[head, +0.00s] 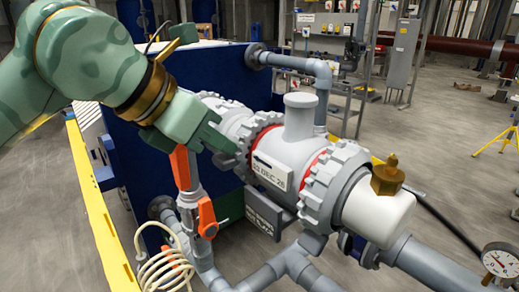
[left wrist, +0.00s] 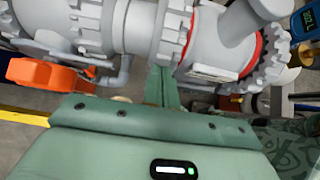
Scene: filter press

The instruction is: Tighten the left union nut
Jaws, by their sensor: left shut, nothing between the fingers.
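The left union nut (head: 240,128) is a grey toothed ring on the left side of the grey valve body (head: 298,110). A red ring shows beside it. In the left wrist view, a toothed grey ring that looks like this nut (left wrist: 176,28) is just beyond my fingers. My left gripper (head: 232,147) is shut and empty, with its fingertips at the nut's lower left side. In the left wrist view the fingers (left wrist: 163,84) are together. I cannot tell whether they touch the nut. The right union nut (head: 332,188) is a similar toothed ring. My right gripper is not in view.
An orange valve handle (head: 207,216) is below my left gripper, and another orange part (head: 181,166) is close beside it. A coiled hose (head: 165,268), grey pipes (head: 290,262) and a blue panel (head: 135,150) surround the valve. A brass fitting (head: 387,176) and pressure gauge (head: 499,259) are at right.

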